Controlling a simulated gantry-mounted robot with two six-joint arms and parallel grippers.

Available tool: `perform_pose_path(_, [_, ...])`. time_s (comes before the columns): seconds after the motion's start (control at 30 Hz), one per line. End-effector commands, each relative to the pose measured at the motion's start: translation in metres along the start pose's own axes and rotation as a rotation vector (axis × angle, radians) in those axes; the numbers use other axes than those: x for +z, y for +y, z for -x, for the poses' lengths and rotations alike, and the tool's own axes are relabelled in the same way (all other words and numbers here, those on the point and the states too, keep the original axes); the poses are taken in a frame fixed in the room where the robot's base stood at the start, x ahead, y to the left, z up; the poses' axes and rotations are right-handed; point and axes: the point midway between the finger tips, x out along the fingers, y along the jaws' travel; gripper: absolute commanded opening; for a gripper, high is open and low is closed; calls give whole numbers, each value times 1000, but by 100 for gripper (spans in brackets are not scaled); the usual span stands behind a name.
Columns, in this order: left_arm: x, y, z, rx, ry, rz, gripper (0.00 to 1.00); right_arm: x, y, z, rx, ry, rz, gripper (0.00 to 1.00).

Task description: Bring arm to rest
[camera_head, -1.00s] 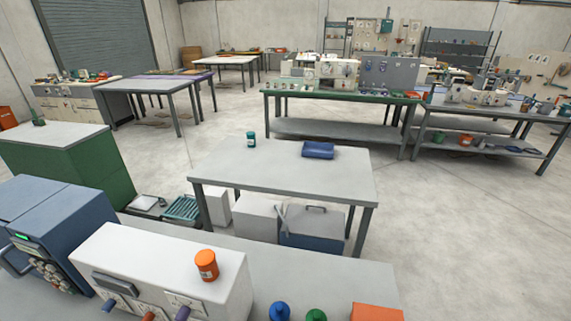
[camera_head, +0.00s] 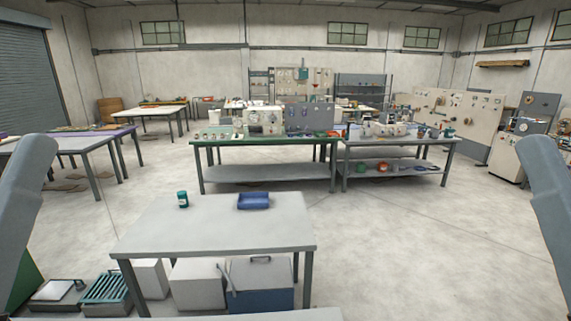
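Parts of my two arms show at the picture's sides in the head view. A grey link of my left arm rises at the left edge, and a grey link of my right arm rises at the right edge. Both stand at about the same height and look roughly mirrored. Neither gripper is in the frame, so their fingers and anything in them are hidden. No object touches the visible links.
A blue-grey box (camera_head: 262,284) sits below. A green-topped workbench (camera_head: 265,155) stands behind. Open floor (camera_head: 420,250) lies at the right.

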Motion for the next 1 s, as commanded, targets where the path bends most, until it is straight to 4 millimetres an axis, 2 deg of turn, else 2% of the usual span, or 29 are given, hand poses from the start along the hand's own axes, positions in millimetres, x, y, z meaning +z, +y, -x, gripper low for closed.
perform_pose_path(0.03, [-29,0,-32,0,-1,1,50,-29,0,-32,0,-1,0,50])
perform_pose_path(0.3, [-115,-1,-127,1,-3,3,50,-116,0,-127,0,-2,0,50])
perform_pose_path(0.4, [-143,-1,-158,1,-3,3,50,-144,1,-158,0,-2,0,50])
perform_pose_path(0.5, [-160,-2,-177,1,-4,4,50,-162,1,-177,0,-2,0,50])
perform_pose_path(0.63, [-168,-2,-186,1,-4,4,50,-170,1,-186,0,-2,0,50])
perform_pose_path(1.0, [-166,-2,-183,1,-4,4,50,-167,1,-183,0,-3,0,50])
